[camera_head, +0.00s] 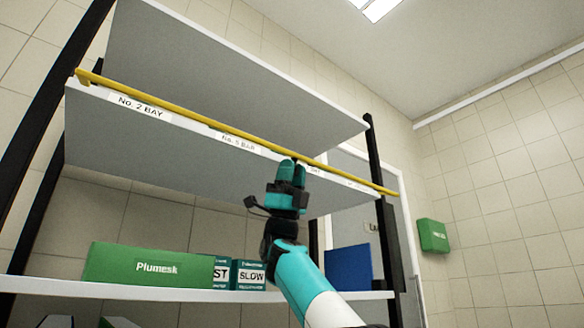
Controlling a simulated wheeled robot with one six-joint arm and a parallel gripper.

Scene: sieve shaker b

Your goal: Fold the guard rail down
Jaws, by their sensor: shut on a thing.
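The guard rail (205,118) is a thin yellow bar running along the front edge of the upper shelf (150,103), from a yellow bracket at the far left to the right-hand black post. My gripper (293,165) is raised to the rail right of its middle. Its teal fingertips meet the bar from below and are shut on it. The fingers hide a small part of the shelf's front edge and labels. The exact contact between the fingers and the bar is too small to tell.
A lower shelf (130,291) holds a green Plumesk box (150,266), teal boxes (247,274) and a blue box (348,268). Black posts (378,160) stand at both sides. A green wall box (433,235) hangs at right. Open room lies right of the rack.

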